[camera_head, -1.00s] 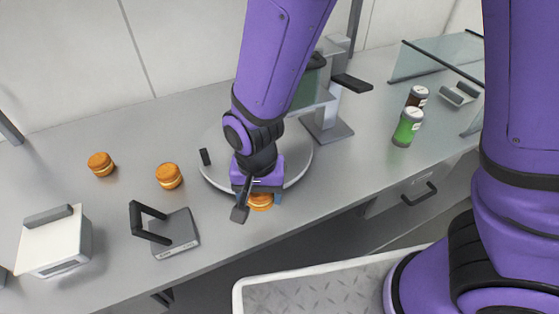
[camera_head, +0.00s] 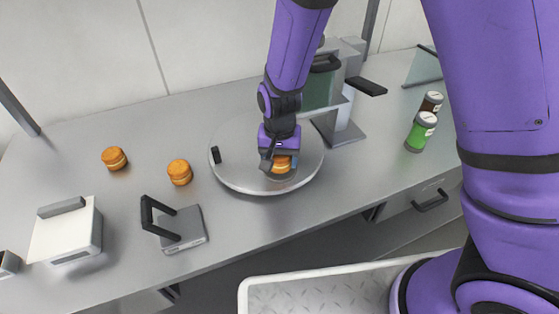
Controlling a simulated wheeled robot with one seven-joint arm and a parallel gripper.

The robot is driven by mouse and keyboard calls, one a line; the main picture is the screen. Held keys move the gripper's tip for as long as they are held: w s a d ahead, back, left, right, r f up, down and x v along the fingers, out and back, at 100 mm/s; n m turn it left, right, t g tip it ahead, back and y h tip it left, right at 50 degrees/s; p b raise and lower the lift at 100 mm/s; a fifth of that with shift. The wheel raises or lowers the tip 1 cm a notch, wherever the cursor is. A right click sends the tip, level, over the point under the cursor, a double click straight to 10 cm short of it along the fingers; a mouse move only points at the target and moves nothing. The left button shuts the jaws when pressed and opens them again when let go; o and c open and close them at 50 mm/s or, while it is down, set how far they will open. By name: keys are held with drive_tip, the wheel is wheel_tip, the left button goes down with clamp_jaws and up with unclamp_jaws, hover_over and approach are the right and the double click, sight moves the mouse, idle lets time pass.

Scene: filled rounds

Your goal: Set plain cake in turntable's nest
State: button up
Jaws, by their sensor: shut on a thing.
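A round grey turntable (camera_head: 235,176) with a black knob at its left rim sits on the counter. My gripper (camera_head: 280,168) is over the right half of the turntable, shut on an orange-brown cake with a pale middle band (camera_head: 283,164). The cake is partly hidden by the gripper. A grey round part shows just under the cake, perhaps the nest; I cannot tell whether the cake touches it. Two similar cakes stand on the counter to the left, one near the turntable (camera_head: 180,172) and one farther left (camera_head: 114,158).
A grey device with a black handle (camera_head: 185,230) stands front left of the turntable. A white box (camera_head: 66,232) is at far left. A grey press-like stand (camera_head: 345,125) is behind the turntable. Green (camera_head: 421,132) and brown (camera_head: 432,102) jars stand right. Bare counter lies between.

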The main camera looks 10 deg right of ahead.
drive_tip(key=shift+f, duration=0.6)
drive_tip(key=o, duration=0.7)
drive_tip(key=shift+f, duration=0.1)
wheel_tip(320, 180, up, 12)
drive_tip(key=shift+r, duration=0.15)
